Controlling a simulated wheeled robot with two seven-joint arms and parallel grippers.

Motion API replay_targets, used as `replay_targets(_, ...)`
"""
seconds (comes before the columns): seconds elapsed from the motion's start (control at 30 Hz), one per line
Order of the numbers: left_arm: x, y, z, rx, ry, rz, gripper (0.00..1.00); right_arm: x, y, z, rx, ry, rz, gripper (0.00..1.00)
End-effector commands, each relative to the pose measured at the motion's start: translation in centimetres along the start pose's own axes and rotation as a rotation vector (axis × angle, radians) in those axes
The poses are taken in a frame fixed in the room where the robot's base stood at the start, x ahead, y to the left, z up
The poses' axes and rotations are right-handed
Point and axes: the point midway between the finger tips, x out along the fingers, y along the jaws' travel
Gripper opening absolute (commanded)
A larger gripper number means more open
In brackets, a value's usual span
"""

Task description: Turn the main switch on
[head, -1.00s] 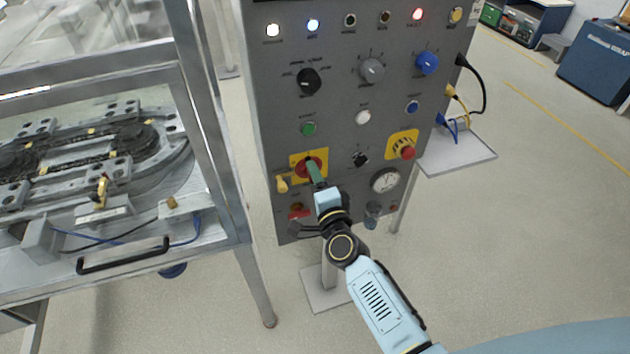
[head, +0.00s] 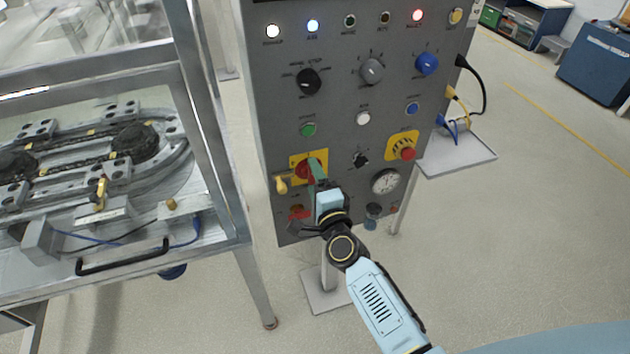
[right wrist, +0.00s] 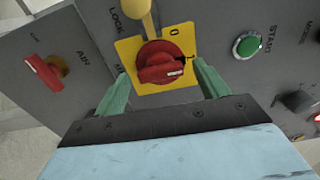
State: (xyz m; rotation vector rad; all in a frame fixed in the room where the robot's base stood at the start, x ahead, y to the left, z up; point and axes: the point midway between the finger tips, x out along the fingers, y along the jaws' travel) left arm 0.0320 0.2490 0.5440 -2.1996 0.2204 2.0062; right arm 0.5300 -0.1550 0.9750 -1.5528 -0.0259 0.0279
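The main switch is a red rotary knob (head: 303,170) on a yellow plate (head: 322,154) at the lower left of the grey panel. In the right wrist view the knob (right wrist: 160,65) shows close up, its white mark toward the side of the plate marked 1. My right gripper (head: 316,172) is at the knob. In the right wrist view its green fingers (right wrist: 161,87) stand apart, one on each side of the knob, with gaps visible. It is open and holds nothing. My left gripper is out of view.
A yellow padlock-like tag (head: 282,185) hangs left of the switch. A green start button (head: 308,130) sits above it, a red air handle (head: 298,211) below. A red emergency button (head: 407,153) is to the right. A metal-framed track table (head: 215,240) stands left.

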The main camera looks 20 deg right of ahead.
Motion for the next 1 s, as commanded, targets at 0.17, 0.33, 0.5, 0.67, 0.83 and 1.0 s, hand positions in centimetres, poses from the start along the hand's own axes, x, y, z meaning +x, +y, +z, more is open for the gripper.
replay_targets(0.17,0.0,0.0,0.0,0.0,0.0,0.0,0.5,0.0,0.0,0.0,-0.002,0.0,-0.001,0.73)
replay_targets(0.33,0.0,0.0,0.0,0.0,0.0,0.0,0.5,-0.5,0.0,0.0,-0.002,0.0,0.001,0.73)
replay_targets(0.5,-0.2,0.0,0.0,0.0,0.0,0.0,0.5,-2.8,0.1,0.0,-0.001,0.0,0.002,0.73)
replay_targets(0.67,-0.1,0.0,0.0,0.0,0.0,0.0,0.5,-6.3,0.1,0.0,-0.002,0.0,0.003,0.73)
replay_targets(0.83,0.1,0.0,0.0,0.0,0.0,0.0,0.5,-9.8,0.1,0.0,-0.003,0.0,0.002,0.73)
replay_targets(1.0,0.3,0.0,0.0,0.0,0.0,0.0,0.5,-12.2,0.1,0.0,-0.002,0.0,0.001,0.73)
